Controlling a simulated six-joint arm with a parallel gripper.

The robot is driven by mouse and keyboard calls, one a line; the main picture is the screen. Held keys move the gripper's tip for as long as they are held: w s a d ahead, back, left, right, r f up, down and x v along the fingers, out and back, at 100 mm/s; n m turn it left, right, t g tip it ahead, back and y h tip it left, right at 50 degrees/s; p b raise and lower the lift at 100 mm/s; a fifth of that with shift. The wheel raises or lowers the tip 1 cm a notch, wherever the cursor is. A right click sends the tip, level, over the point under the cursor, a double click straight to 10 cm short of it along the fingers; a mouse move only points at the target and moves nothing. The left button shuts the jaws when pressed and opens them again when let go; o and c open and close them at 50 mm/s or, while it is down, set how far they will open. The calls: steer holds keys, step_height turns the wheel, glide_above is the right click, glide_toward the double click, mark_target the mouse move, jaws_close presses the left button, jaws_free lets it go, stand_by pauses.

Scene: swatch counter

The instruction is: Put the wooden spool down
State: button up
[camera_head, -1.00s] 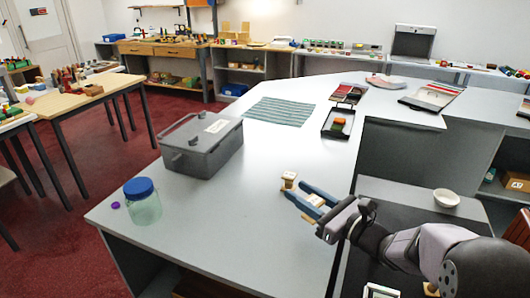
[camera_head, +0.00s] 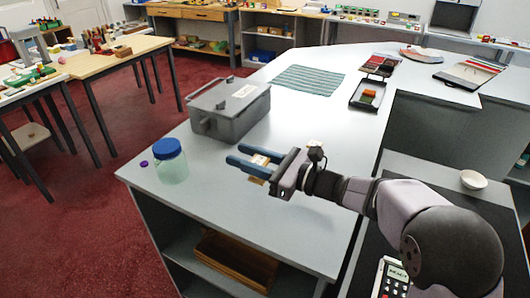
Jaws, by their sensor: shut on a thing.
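My gripper (camera_head: 238,156) reaches in from the right over the grey counter (camera_head: 305,215), its two blue fingers pointing left. The fingers are closed on the wooden spool (camera_head: 260,160), a small pale piece that shows between them and is partly hidden by them. I cannot tell whether the spool touches the counter or hangs just above it.
A grey lidded box (camera_head: 229,110) stands just behind the fingers. A blue-capped jar (camera_head: 171,163) and a small purple cap (camera_head: 144,163) are to the left. A striped mat (camera_head: 308,80) lies farther back. The front counter is clear.

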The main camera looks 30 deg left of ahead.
steer(key=shift+f+p, duration=0.6)
steer(key=shift+f, duration=3.65)
steer(key=shift+f, duration=0.1)
steer(key=shift+f, duration=0.15)
steer(key=o, duration=1)
steer(key=shift+o, duration=0.2)
steer(key=shift+r, duration=0.25)
steer(key=d+b, duration=0.2)
steer(key=d, duration=1)
steer(key=shift+b, duration=0.35)
